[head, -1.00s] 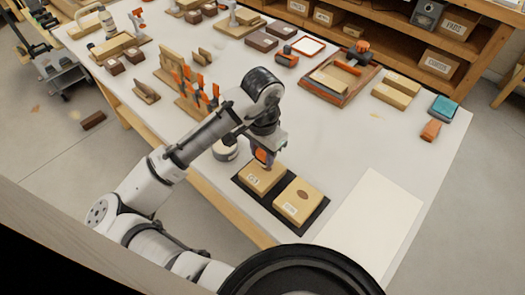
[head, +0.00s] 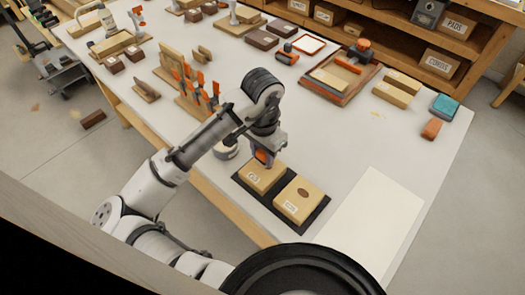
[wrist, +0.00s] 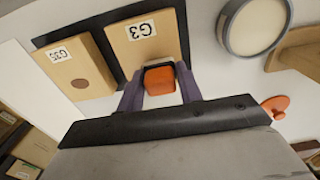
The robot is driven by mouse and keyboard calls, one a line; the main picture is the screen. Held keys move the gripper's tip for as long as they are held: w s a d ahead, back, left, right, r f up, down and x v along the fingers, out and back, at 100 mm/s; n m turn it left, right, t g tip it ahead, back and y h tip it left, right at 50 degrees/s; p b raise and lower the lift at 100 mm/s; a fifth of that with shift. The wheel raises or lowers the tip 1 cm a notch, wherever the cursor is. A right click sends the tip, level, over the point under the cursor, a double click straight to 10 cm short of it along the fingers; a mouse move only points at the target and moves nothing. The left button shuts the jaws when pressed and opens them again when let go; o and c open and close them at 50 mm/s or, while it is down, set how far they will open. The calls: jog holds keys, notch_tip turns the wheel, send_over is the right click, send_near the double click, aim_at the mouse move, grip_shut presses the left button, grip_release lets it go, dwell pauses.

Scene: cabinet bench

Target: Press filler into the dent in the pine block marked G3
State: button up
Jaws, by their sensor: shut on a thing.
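The pine block marked G3 (head: 262,177) lies on a dark mat (head: 317,219); its label also shows in the wrist view (wrist: 143,38). I see no dent on its visible top; the held tool hides part of it. My gripper (head: 264,160) is over the far side of this block, pointing down. In the wrist view its purple fingers (wrist: 160,92) are shut on an orange-handled tool (wrist: 160,78). The tool's working end is hidden, so I cannot tell whether it touches the block. A round tin with pale contents (wrist: 254,27) stands beside the mat.
A second pine block (head: 298,201) with a dark oval spot lies on the same mat, close to the first. A white sheet (head: 370,222) lies to the right. Clamps (head: 196,88) stand upright behind my arm. The bench centre is clear.

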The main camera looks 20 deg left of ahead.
jog(key=shift+f, duration=0.35)
jog(key=shift+s+d+r, duration=0.1)
jog(key=shift+s+d, duration=0.1)
jog(key=shift+d, duration=0.35)
jog(key=shift+s+d, duration=0.2)
jog(key=shift+d, duration=0.3)
jog(key=shift+w+a, duration=0.2)
jog(key=shift+a, duration=0.35)
jog(key=shift+w+a, duration=0.2)
jog(key=shift+a, duration=0.35)
jog(key=shift+d, duration=0.15)
jog(key=shift+s+d+f, duration=0.1)
jog(key=shift+s+d, duration=0.15)
jog(key=shift+d, duration=0.3)
jog(key=shift+s+d+f, duration=0.1)
jog(key=shift+s+d, duration=0.1)
jog(key=shift+d, duration=0.3)
